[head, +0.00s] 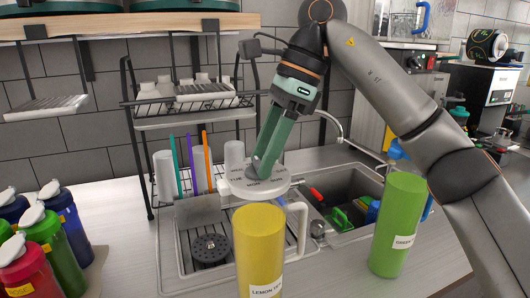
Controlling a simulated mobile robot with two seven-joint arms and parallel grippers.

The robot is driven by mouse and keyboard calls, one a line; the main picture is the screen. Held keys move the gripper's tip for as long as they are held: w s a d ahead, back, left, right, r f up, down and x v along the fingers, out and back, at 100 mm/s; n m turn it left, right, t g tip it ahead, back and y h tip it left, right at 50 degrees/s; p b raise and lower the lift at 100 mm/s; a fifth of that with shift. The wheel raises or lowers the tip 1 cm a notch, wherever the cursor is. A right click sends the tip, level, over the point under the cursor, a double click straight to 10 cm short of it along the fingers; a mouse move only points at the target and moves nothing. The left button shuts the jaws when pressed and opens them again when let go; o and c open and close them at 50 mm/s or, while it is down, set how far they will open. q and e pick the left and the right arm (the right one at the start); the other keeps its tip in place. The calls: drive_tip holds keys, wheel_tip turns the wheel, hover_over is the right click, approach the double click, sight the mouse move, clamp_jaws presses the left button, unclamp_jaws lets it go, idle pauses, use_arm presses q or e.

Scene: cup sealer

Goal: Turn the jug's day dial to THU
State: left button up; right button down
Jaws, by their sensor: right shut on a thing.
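The yellow jug (258,245) stands upright at the front centre, with a white handle (297,232) on its right side. Its label is only partly readable and seems to say lemon tea. A round white day dial (238,187) with small dark lettering sits at the jug's top. The lettering is too small to tell which day is set. My right gripper (260,170) reaches down from above, its green fingers shut on the dial's middle and hiding part of it. My left gripper is not in view.
A green jug (397,225) stands to the right. Several bottles with white caps (68,225) are at the left edge. Behind the jug are a sink (345,190) and a dish rack (195,95) with upright cups and coloured sticks. Counter between bottles and sink is clear.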

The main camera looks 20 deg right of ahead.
drive_tip(key=shift+n, duration=0.7)
drive_tip(key=shift+w+g, duration=0.1)
drive_tip(key=shift+g, duration=0.2)
drive_tip(key=shift+c, duration=1.4)
unclamp_jaws()
drive_tip(key=shift+r, duration=0.1)
drive_tip(key=v, duration=0.7)
drive_tip(key=shift+r, duration=0.2)
drive_tip(key=shift+d, duration=0.1)
